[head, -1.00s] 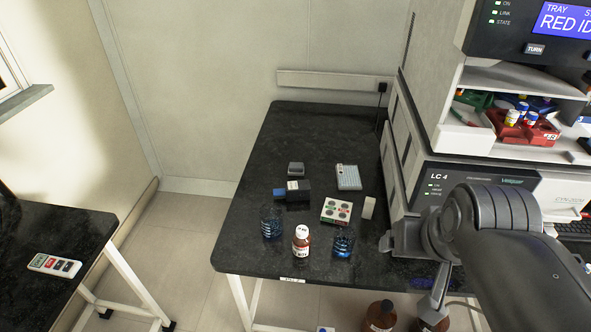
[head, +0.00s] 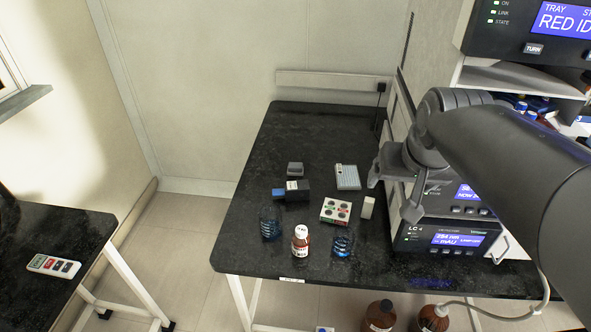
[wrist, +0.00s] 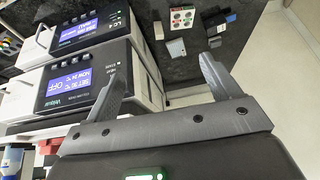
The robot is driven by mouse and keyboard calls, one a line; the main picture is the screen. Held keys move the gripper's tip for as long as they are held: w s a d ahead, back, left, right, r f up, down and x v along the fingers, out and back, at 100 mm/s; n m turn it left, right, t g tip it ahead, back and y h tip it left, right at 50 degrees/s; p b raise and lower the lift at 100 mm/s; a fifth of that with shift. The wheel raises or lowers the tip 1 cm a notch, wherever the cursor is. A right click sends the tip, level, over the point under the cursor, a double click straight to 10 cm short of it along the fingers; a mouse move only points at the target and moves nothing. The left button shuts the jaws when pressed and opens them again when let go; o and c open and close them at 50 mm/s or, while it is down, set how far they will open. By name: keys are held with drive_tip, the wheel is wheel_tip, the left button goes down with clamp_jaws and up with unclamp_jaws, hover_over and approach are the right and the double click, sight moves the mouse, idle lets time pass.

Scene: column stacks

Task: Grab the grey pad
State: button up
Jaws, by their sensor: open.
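The grey pad (head: 296,168) is a small dark grey block lying on the black bench, behind the dark box with the blue end. In the wrist view a small grey block that looks like the pad (wrist: 215,42) lies beside the dark box, near my right finger's tip. My gripper (head: 393,195) is open and empty, to the right of the pad and well apart from it, beside the instrument stack. In the wrist view my gripper (wrist: 163,52) shows both fingers spread, with nothing between them.
On the bench are a dark box (head: 297,190), a pale rack (head: 348,176), a four-holed block (head: 336,211), a small white block (head: 367,208), a brown bottle (head: 300,244) and two blue-marked beakers. The LC instrument (head: 412,234) stands at right. The bench's back left is clear.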

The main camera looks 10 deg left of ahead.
drive_tip(key=w+a+f, duration=0.1)
drive_tip(key=w+a, duration=0.1)
drive_tip(key=w, duration=0.6)
drive_tip(key=w+a, duration=0.3)
drive_tip(key=w, duration=0.5)
hover_over(295, 165)
drive_tip(key=s, duration=0.4)
wheel_tip(295, 165, down, 26)
drive_tip(key=r, duration=0.1)
drive_tip(key=shift+n+g, duration=0.4)
drive_tip(key=x, duration=1.1)
drive_tip(key=shift+s+d+f, duration=0.15)
drive_tip(key=shift+s+f, duration=0.05)
drive_tip(key=shift+f, duration=0.05)
drive_tip(key=c, duration=1.1)
